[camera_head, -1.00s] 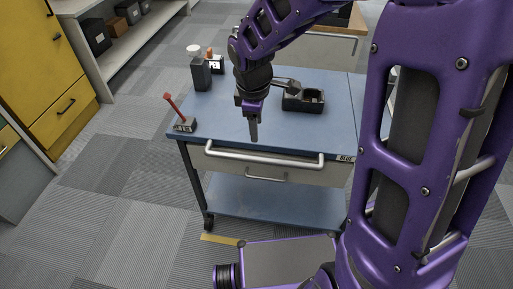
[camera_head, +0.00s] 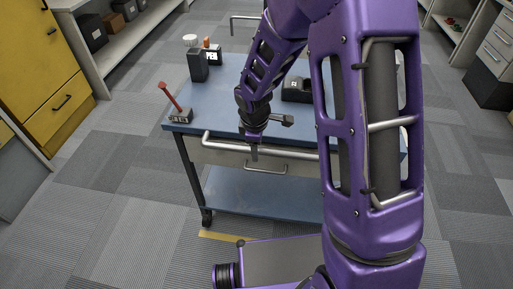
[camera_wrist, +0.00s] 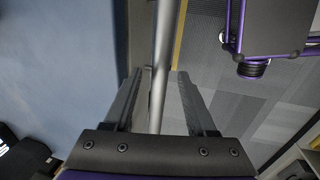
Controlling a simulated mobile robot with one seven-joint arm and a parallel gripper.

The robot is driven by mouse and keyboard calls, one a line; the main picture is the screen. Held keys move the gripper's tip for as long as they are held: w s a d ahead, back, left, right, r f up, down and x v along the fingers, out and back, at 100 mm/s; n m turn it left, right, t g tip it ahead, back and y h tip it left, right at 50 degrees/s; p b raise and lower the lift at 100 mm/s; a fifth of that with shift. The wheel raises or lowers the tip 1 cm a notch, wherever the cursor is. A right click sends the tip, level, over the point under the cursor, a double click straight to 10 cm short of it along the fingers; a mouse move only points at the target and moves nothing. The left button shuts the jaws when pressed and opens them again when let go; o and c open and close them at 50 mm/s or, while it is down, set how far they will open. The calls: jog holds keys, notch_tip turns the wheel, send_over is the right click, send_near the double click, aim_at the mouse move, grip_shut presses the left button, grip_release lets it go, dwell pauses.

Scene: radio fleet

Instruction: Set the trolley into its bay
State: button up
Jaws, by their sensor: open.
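The trolley (camera_head: 222,108) has a blue top, a drawer front and a blue lower shelf (camera_head: 262,192). Its silver handle bar (camera_head: 222,144) runs along the near edge. My gripper (camera_head: 254,152) is at the handle, near the middle of the bar. In the wrist view, the handle bar (camera_wrist: 161,60) passes between the two open fingers of my gripper (camera_wrist: 155,78), and I see no grip on it. A yellow floor strip (camera_head: 222,236) lies by the trolley's near left wheel. No full bay outline is visible. My arm hides the trolley's right side.
Yellow cabinets (camera_head: 45,75) and shelving (camera_head: 125,35) line the left. Carpet left of the trolley is clear.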

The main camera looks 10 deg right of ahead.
jog(key=shift+c, duration=0.2)
grip_shut()
dwell(1.3)
